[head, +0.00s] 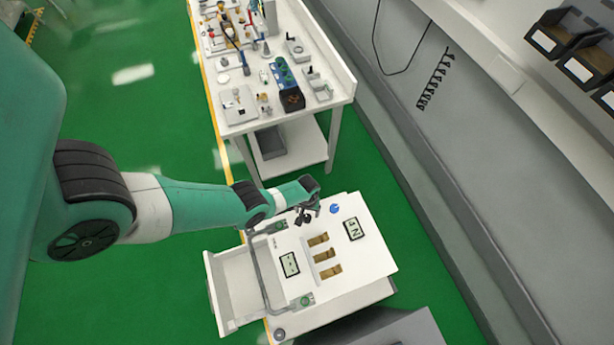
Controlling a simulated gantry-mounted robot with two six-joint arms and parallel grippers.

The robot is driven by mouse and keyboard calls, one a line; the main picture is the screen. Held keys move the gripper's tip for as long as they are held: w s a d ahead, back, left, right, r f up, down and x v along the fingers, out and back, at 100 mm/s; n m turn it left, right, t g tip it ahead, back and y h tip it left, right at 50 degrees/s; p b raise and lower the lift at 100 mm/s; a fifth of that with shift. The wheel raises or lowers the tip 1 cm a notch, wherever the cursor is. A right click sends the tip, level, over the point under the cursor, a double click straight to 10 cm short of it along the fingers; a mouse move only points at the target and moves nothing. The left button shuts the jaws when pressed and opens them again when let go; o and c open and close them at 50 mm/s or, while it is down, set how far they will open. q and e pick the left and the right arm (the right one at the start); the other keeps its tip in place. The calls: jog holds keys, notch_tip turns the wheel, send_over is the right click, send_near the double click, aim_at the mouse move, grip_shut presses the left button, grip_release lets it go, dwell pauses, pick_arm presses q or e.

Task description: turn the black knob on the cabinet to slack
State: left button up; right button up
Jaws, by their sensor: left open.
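The white cabinet (364,277) stands at the lower centre of the head view. Its top face carries two framed display panels, three brown slots and a small blue round part (334,209). My left arm reaches in from the left. My left gripper (303,216), small and dark, is over the far edge of the cabinet's top, just left of the blue part. It is open. I cannot make out the black knob apart from the dark gripper; it may be hidden there. Whether the gripper touches anything is too small to tell. My right gripper is out of view.
A grey bar handle (262,272) runs along the cabinet's left side, beside a white drawer-like tray (232,287). A white workbench (341,88) with many small parts stands behind. A grey wall is on the right. Green floor is open on the left.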

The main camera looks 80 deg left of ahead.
aim_at(307, 218)
pick_arm(q)
notch_tip(307, 218, up, 6)
jog(key=p, duration=0.3)
jog(key=shift+f+p, duration=0.25)
jog(key=shift+p, duration=0.15)
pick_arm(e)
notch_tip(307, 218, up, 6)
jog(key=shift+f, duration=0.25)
